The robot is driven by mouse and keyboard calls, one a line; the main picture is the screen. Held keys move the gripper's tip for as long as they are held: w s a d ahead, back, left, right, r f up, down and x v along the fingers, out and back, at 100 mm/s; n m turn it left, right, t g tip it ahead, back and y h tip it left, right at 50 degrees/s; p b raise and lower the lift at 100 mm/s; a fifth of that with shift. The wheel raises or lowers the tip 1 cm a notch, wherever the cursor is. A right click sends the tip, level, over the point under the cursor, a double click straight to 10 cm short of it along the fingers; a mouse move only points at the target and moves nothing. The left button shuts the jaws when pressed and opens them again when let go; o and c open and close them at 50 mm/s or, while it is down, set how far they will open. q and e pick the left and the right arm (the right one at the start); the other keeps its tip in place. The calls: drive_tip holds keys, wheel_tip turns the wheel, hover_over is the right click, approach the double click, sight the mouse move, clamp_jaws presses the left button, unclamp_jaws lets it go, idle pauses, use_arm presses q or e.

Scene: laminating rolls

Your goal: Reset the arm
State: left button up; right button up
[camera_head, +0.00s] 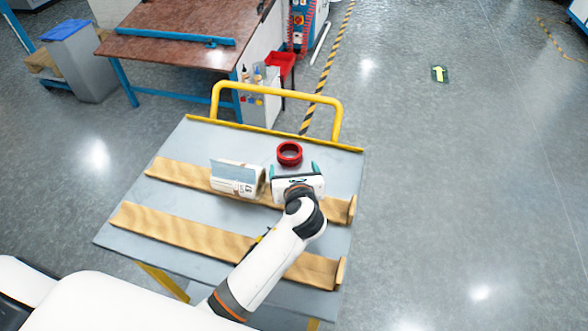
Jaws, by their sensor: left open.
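My left gripper (294,170) is above the grey cart top (205,140), over the far wooden rail. Its teal-tipped fingers are spread apart and point away toward the far side of the cart. A red ring-shaped roll (289,153) sits on the cart just beyond the fingertips. From this angle I cannot tell whether a finger touches it. A white and blue box-like item (234,178) stands on the far rail, left of the gripper. My right gripper is not in view.
Two wooden rails (180,228) run across the cart. A yellow handle (280,89) rises at its far edge. Beyond stand a brown-topped workbench (185,35), a red bin (281,64) and a grey bin with a blue lid (80,65). The floor at right is clear.

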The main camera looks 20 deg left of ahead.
use_arm(q)
drive_tip(key=shift+s+d+r, duration=0.1)
drive_tip(key=shift+s, duration=0.15)
idle(0.3)
